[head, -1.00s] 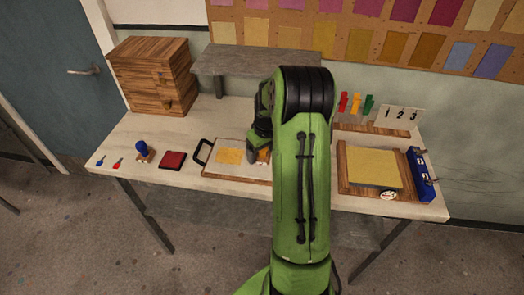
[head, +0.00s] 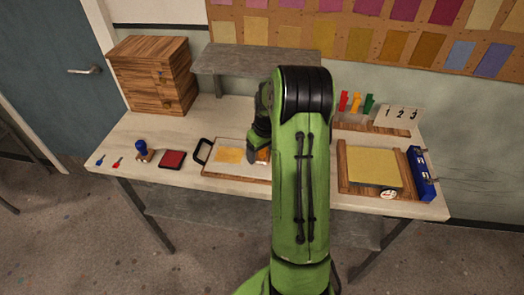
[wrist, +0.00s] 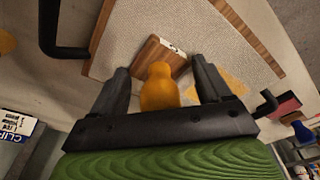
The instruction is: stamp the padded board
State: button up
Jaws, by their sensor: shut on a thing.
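The padded board (head: 213,172) lies flat on the table with a pale, wood-edged surface. A yellow-orange patch (head: 229,155) is on its left part, and the patch also shows in the wrist view (wrist: 232,84). My gripper (wrist: 162,88) is shut on the orange knob (wrist: 159,88) of a wooden stamp block (wrist: 156,55). In the head view the stamp block (head: 263,155) is over the board's right part, partly hidden by my arm. I cannot tell whether its underside touches the board.
A dark red pad (head: 172,160) and a blue-handled stamp (head: 142,148) stand left of the board. A wooden tray (head: 350,178) with a yellow sheet (head: 374,167) and a blue box (head: 421,172) are at the right. A grey shelf (head: 254,61) stands behind.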

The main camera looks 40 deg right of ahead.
notch_tip(320, 180, up, 7)
jog(key=p, duration=0.5)
jog(key=shift+r, duration=0.1)
dwell(0.4)
dwell(0.4)
